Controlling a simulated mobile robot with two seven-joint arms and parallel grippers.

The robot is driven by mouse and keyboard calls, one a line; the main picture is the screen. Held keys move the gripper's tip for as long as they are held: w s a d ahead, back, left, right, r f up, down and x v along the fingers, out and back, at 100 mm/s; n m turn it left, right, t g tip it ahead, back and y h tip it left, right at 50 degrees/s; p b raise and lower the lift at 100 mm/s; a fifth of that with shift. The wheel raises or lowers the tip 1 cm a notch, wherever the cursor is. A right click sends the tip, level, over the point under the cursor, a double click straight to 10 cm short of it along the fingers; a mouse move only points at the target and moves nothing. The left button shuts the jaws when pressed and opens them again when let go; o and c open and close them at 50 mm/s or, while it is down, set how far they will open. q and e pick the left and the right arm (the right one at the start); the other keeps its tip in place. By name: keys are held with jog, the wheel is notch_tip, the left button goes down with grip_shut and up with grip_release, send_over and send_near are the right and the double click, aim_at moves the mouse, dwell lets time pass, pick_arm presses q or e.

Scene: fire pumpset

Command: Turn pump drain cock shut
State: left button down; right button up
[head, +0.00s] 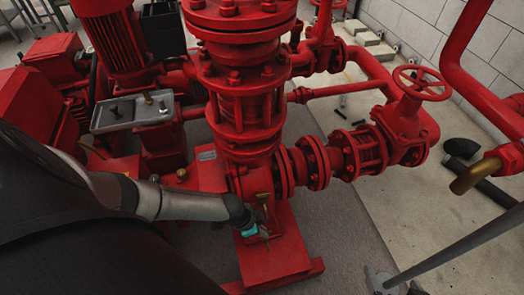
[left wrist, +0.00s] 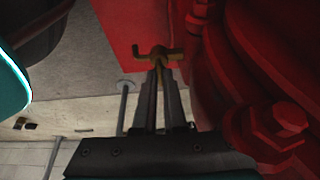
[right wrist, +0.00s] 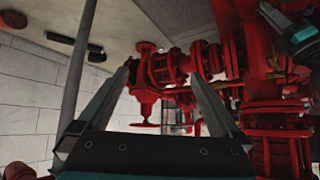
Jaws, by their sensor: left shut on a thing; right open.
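The pump drain cock is a small brass fitting (head: 264,202) low on the red pump casing (head: 255,182), at its front. In the left wrist view the brass cock (left wrist: 158,52) shows a crosswise top with a bent end. My left gripper (left wrist: 160,72) is shut on its narrow part, the two fingers close together. In the head view my left gripper (head: 262,228) reaches in from the left and partly hides the cock. My right gripper (right wrist: 162,62) is open and empty in the right wrist view, with the red pipework beyond it. It is out of the head view.
A red valve with a handwheel (head: 421,83) stands right of the pump. A grey pole (head: 455,247) slants across the lower right. Red motors (head: 115,45) and a grey junction box (head: 133,110) stand at the left. Flange bolts (left wrist: 285,118) are close beside my left fingers.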

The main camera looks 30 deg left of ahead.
pick_arm(q)
jog(key=c, duration=1)
grip_release()
jog(key=shift+r, duration=0.1)
jog(key=shift+p+v, duration=0.95)
jog(key=shift+v, duration=0.25)
pick_arm(e)
jog(key=s+d+g+h, duration=0.2)
jog(key=s+d+g, duration=0.1)
jog(key=s+d, duration=0.1)
pick_arm(q)
jog(key=shift+p+v, duration=4.1)
jog(key=shift+v, duration=2.25)
pick_arm(e)
jog(key=s+d+f+g, duration=0.1)
jog(key=s+f, duration=0.1)
jog(key=f, duration=0.5)
jog(key=s+f+g, duration=0.2)
jog(key=f, duration=0.6)
jog(key=shift+s+d, duration=0.25)
jog(key=shift+d, duration=0.1)
pick_arm(q)
jog(key=shift+a, duration=0.15)
pick_arm(e)
jog(key=shift+f, duration=0.1)
